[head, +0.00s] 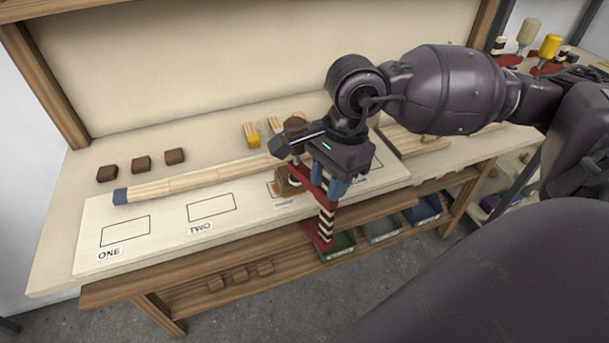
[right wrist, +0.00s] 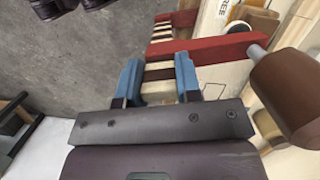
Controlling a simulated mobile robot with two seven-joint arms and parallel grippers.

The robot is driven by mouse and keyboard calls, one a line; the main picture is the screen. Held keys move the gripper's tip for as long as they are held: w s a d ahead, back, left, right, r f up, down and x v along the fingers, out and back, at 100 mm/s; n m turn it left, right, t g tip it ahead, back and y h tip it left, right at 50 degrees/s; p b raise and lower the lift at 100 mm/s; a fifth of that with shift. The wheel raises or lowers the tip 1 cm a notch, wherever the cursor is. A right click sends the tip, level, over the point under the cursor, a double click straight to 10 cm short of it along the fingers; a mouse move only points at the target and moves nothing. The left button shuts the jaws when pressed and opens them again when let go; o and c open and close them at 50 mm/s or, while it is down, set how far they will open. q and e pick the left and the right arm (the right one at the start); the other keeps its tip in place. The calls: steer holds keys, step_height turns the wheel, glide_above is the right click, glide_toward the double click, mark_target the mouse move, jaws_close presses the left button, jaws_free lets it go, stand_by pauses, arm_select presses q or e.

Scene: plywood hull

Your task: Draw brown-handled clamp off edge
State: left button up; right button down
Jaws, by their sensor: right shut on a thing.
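The clamp (head: 326,222) has red jaws, a bar striped dark and cream, and a brown handle. It stands upright at the bench's front edge, with its upper red jaw above the white board (head: 165,228) and its lower red jaw below the top's level. My right gripper (head: 331,180) is shut on the striped bar, between its blue fingertips. In the right wrist view the bar sits between the fingers (right wrist: 158,82), and the brown handle (right wrist: 288,95) is at the right. I cannot tell whether the jaws touch the wood. My left gripper is not in view.
A long wooden strip (head: 185,182) with a blue end lies along the board. Several brown blocks (head: 141,164) and yellow-ended pieces (head: 251,134) lie behind it. Bins (head: 382,228) and a lower shelf (head: 215,292) are under the edge. Open floor (head: 405,262) lies in front.

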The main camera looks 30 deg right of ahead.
steer(key=shift+s+a+r, duration=0.1)
steer(key=shift+s, duration=0.25)
stand_by(0.3)
steer(key=shift+s+a+p, duration=0.2)
steer(key=shift+s+p, duration=0.1)
steer(key=shift+s, duration=0.5)
steer(key=shift+s+a+p, duration=0.15)
steer(key=shift+s+p, duration=0.1)
steer(key=shift+s, duration=0.5)
steer(key=shift+s+a+p, duration=0.2)
steer(key=shift+s+p, duration=0.1)
steer(key=shift+s, duration=0.5)
